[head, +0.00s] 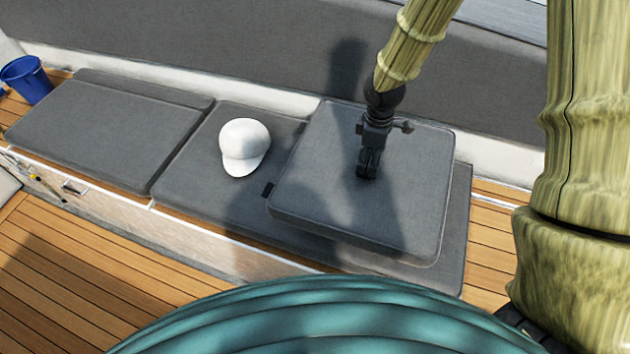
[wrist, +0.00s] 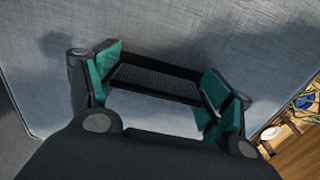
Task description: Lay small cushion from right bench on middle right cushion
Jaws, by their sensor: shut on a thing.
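A white cap (head: 244,147) sits on the bench cushion, close left of the small cushion. Another grey cushion (head: 105,120) lies farther left, with a blue bucket (head: 26,80) beyond. A grey backrest (head: 230,40) rises behind. Wooden deck (head: 70,270) is clear in front.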

